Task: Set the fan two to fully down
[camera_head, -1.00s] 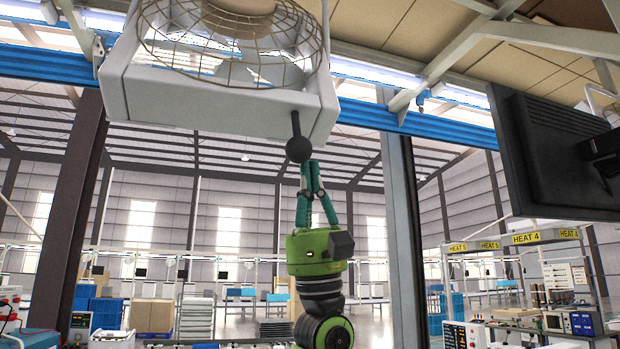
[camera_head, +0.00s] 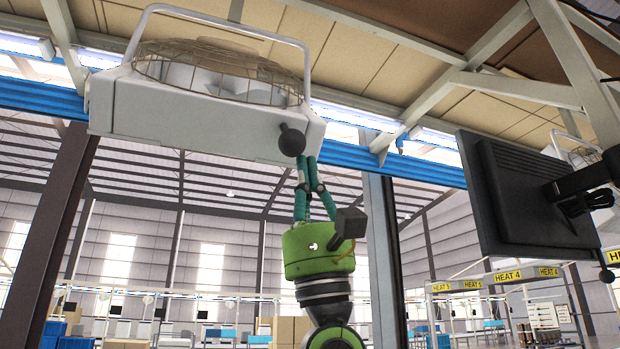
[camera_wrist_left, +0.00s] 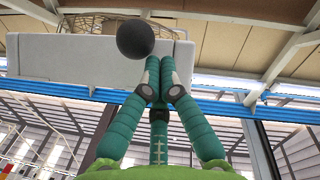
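A white box-shaped fan (camera_head: 190,118) with a wire cage and a tube bracket hangs at the upper left of the head view. Its lever ends in a dark ball knob (camera_head: 291,139) at the box's lower right. The knob also shows large in the left wrist view (camera_wrist_left: 135,39). My left gripper (camera_head: 307,161) points up just below and right of the knob. Its green fingers (camera_wrist_left: 160,88) meet at the tips with nothing visible between them. The tips look very close to the knob; I cannot tell whether they touch. My right gripper is out of view.
A dark monitor (camera_head: 515,198) on an arm hangs at the right. Another dark ball (camera_head: 606,275) shows below it at the right edge. A blue rail (camera_head: 410,168) and roof beams cross behind the fan. A dark post (camera_head: 55,230) stands at the left.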

